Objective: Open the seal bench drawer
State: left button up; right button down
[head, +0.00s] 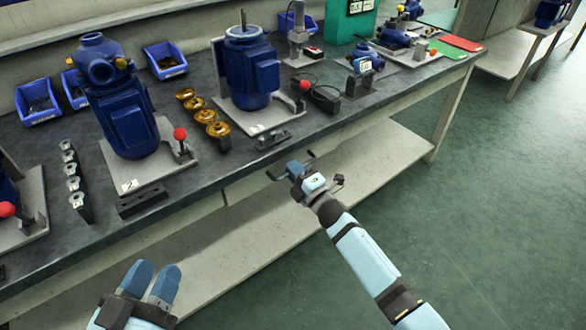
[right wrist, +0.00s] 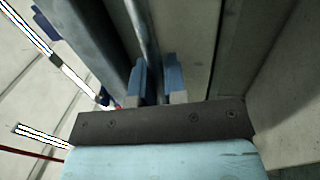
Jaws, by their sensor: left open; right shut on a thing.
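The seal bench (head: 330,118) runs across the head view with a dark top. A dark bar handle (head: 274,176) shows just below its front edge, with the drawer front mostly hidden behind my gripper. My right gripper (head: 294,168) is at this handle and shut on it. In the right wrist view, the two blue fingertips (right wrist: 159,80) close on the grey metal bar (right wrist: 141,28), beside a grey panel (right wrist: 190,40). How far the drawer stands out cannot be told. My left gripper (head: 151,280) is open and empty at the bottom left, apart from the bench.
Blue pumps (head: 130,120) on plates, brass rings (head: 205,116), small grey fittings (head: 72,170) and blue bins (head: 165,60) stand on the bench. A pale lower shelf (head: 370,165) runs underneath. The green floor (head: 480,190) at the right is clear.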

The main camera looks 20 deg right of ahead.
pick_arm(q)
notch_tip(320, 180, up, 4)
jog(key=t+p, duration=0.2)
jog(key=p, duration=0.1)
notch_tip(320, 180, down, 6)
jog(key=a+g+y+p, duration=0.2)
jog(key=g+p, duration=0.1)
jog(key=shift+s+a+f+n+y, duration=0.2)
jog(key=shift+a+n+y, duration=0.1)
jog(key=shift+y, duration=0.1)
pick_arm(e)
jog(key=r+v, duration=0.2)
jog(key=v, duration=0.8)
jog(key=r+v, duration=0.2)
jog(key=v, duration=0.9)
jog(key=shift+s, duration=0.45)
jog(key=shift+d, duration=0.15)
jog(key=c, duration=1.2)
grip_release()
